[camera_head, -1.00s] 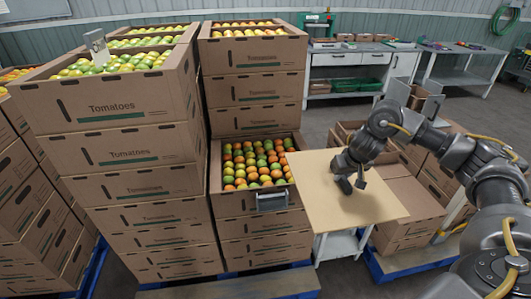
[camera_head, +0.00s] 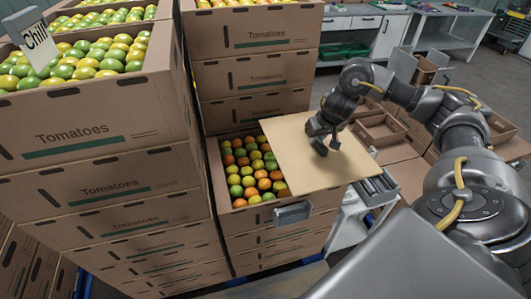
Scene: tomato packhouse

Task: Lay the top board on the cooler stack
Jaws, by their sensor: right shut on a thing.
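That open crate (camera_head: 219,172) holds green, orange and red tomatoes. I cannot tell which stack the task means. My left gripper is not in view.
Another tall crate stack (camera_head: 255,75) rises behind the open crate. A grey bracket-like block (camera_head: 292,213) is at the open crate's front. Empty cartons (camera_head: 385,130) lie behind my right arm. Benches line the back.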

